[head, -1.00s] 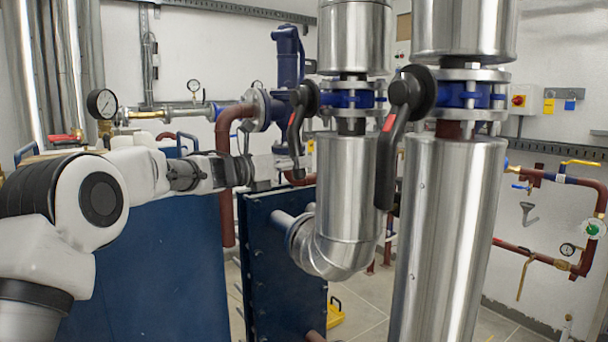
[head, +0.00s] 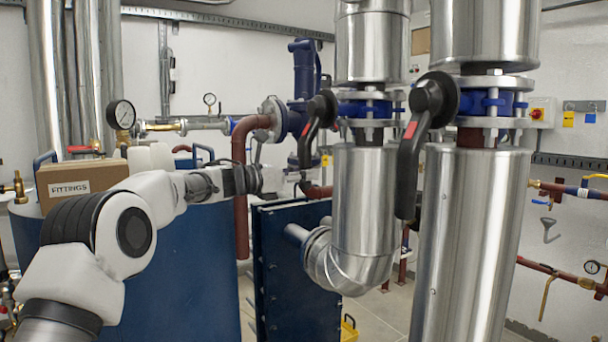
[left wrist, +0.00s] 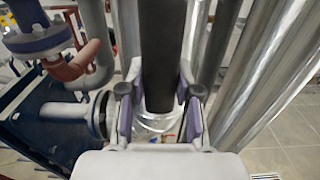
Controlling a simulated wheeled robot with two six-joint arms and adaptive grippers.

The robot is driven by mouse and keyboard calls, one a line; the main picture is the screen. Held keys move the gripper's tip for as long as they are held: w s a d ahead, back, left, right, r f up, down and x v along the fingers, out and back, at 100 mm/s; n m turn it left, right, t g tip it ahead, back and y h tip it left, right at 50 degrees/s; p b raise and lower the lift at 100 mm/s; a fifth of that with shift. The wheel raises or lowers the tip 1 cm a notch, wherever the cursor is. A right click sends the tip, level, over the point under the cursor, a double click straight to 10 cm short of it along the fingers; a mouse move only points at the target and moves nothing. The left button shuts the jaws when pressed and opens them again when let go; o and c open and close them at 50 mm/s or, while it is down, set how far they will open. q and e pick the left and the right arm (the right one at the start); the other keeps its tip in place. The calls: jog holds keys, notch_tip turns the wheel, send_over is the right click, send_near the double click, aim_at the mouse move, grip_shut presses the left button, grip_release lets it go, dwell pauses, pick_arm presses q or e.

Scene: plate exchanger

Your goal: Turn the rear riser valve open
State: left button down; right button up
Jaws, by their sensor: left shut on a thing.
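The rear riser valve has a black lever handle (head: 309,140) with a red mark, on a blue valve body (head: 362,108) in the left, farther silver riser. The handle hangs down from its hub, tilted with its lower end to the left. My left gripper (head: 292,180) is at the lower end of the handle and shut on it. In the left wrist view the dark handle (left wrist: 160,50) runs between the two fingers of my left gripper (left wrist: 160,108). The handle's tip is partly hidden by the gripper. My right gripper is not in view.
A nearer riser (head: 472,235) stands to the right, with its own black handle (head: 411,170) hanging down close to the rear one. A blue plate exchanger (head: 300,270) is below my gripper. A red-brown pipe (head: 240,215) passes beside my wrist. A fittings box (head: 82,182) sits at left.

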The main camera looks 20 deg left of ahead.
pick_arm(q)
jog(key=c, duration=0.8)
grip_release()
jog(key=shift+w, duration=0.1)
jog(key=shift+w+f, duration=0.1)
jog(key=shift+w, duration=0.05)
jog(key=shift+a, duration=0.1)
jog(key=v, duration=1.1)
jog(key=shift+s+a, duration=0.25)
jog(key=shift+s, duration=0.1)
